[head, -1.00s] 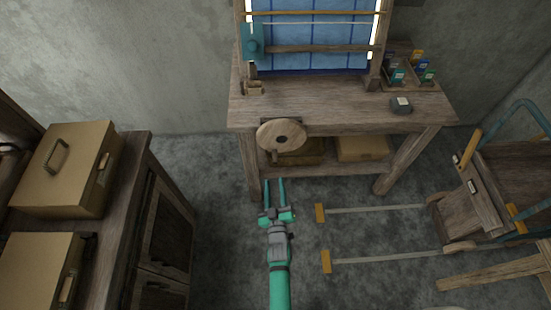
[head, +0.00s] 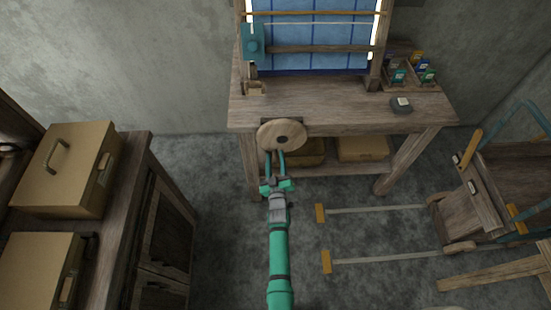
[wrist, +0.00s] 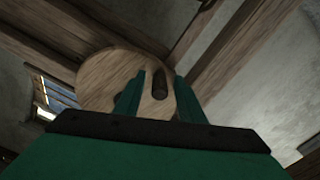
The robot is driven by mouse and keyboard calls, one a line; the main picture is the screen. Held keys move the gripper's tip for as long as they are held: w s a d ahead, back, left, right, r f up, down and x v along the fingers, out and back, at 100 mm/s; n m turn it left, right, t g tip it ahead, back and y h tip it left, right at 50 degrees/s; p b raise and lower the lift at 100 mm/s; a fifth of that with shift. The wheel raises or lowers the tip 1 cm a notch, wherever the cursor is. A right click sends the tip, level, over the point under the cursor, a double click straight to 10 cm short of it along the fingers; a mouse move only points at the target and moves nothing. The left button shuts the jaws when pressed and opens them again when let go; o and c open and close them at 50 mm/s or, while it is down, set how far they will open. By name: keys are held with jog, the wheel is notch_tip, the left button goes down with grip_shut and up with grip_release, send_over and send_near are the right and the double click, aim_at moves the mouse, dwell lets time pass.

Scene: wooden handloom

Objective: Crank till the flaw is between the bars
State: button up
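The crank is a round wooden disc (head: 282,133) on the front edge of the loom table; it also fills the middle of the wrist view (wrist: 105,75). Its short dark handle peg (wrist: 159,84) stands between the fingers of my gripper (wrist: 158,90). The fingers are open, with a gap on each side of the peg. In the head view my gripper (head: 275,156) reaches the disc's lower edge. The blue cloth (head: 320,34) hangs in the loom frame behind an orange-brown bar (head: 315,12) and a brown wooden bar (head: 322,48). I cannot make out a flaw on it.
The loom table (head: 330,112) carries a small dark box (head: 401,105) and a tray of coloured spools (head: 410,75). Boxes sit on its lower shelf. A cabinet with tan cases (head: 65,165) stands left, and a wooden cart (head: 470,205) right.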

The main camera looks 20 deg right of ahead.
jog(key=shift+w, duration=0.25)
jog(key=shift+d, duration=0.1)
grip_shut()
